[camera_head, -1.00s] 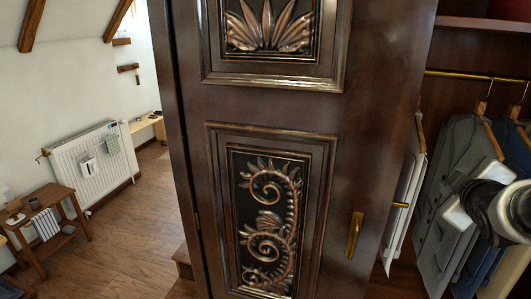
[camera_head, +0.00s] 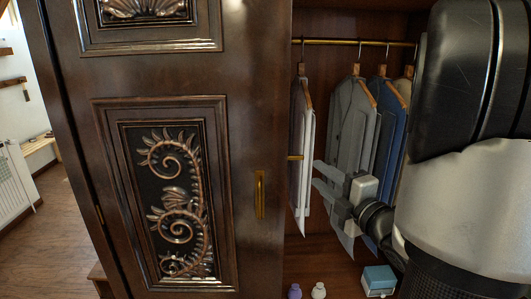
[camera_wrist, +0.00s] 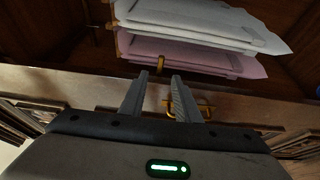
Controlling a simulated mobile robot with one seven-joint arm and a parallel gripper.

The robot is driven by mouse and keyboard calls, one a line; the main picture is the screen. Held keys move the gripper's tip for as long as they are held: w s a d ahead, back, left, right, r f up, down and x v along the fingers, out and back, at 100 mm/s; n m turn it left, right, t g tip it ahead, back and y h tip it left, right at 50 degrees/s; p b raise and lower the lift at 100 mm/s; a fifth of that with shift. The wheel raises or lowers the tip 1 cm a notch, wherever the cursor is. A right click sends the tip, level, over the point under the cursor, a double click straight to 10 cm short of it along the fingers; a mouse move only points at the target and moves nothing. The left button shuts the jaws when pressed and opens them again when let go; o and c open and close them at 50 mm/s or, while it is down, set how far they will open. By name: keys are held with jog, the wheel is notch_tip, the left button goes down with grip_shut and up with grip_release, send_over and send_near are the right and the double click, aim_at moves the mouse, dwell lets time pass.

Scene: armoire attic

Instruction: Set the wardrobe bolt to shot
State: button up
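The dark carved wardrobe door (camera_head: 245,110) stands at the centre left of the head view, with a brass upright handle (camera_head: 260,195). A small brass bolt (camera_head: 295,157) sticks out past the door's right edge, in front of the hanging clothes. My gripper (camera_head: 318,177) is just right of the bolt, its fingers pointing left and parted, with nothing seen between them. In the wrist view a brass piece (camera_wrist: 163,65), which looks like the bolt, lies just beyond the gap between my open fingertips (camera_wrist: 160,76). The brass handle (camera_wrist: 203,108) shows partly behind one finger.
Jackets (camera_head: 352,135) hang from a brass rail (camera_head: 340,42) inside the wardrobe, close behind my gripper. A purple bottle (camera_head: 294,291), a white bottle (camera_head: 319,290) and a blue box (camera_head: 379,280) stand low in it. A radiator (camera_head: 14,180) is far left.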

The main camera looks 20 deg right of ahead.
aim_at(297, 158)
jog(key=w, duration=0.4)
jog(key=w+a, duration=0.1)
jog(key=w, duration=0.7)
jog(key=shift+w+a+f+p, duration=0.1)
jog(key=shift+a+p, duration=0.1)
jog(key=shift+p, duration=0.2)
grip_shut()
